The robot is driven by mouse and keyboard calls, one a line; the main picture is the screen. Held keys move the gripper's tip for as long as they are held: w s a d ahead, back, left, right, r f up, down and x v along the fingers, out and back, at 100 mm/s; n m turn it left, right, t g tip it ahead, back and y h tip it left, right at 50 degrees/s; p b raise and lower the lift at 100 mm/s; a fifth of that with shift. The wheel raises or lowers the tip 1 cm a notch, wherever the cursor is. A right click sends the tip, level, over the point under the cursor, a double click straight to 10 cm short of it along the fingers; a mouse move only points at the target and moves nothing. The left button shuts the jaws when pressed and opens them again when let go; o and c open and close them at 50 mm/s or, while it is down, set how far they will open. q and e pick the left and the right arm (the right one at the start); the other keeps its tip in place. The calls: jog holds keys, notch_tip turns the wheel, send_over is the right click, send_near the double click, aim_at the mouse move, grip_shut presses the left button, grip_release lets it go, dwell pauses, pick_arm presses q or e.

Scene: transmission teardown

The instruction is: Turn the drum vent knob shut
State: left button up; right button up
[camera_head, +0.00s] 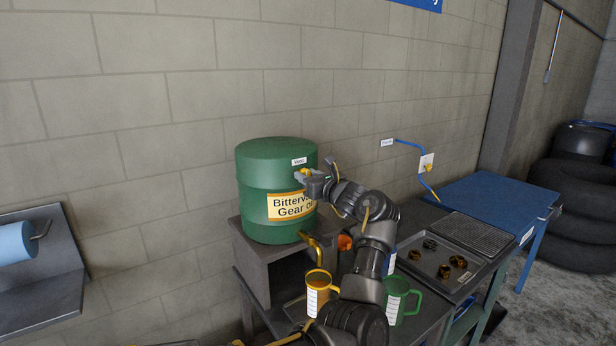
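The green oil drum (258,205) stands on a grey stand against the block wall, with a yellow label and a small white vent tag (299,161) near its top. The yellow vent knob (305,170) is just below the tag, partly hidden by my gripper. My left gripper (303,177) is at the knob, its fingers close to or touching it. It is too small to tell whether the fingers are closed on the knob. The knob's turn angle is not clear. My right gripper is not in view.
Below the drum are a brass tap (317,250), a yellow jug (319,290) and a green jug (397,300), close to my arm. A parts tray (432,283) and blue table (492,203) are to the right. Tyres (575,205) stand far right.

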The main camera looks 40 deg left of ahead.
pick_arm(q)
jog(key=shift+c, duration=0.5)
jog(key=shift+f+m+b, duration=0.2)
jog(key=shift+m+b, duration=0.2)
jog(key=shift+b, duration=0.4)
jog(key=m+b, duration=0.7)
jog(key=m, duration=0.4)
jog(key=shift+w+b, duration=0.15)
jog(key=shift+b, duration=0.2)
jog(key=m, duration=0.2)
jog(key=shift+m, duration=2)
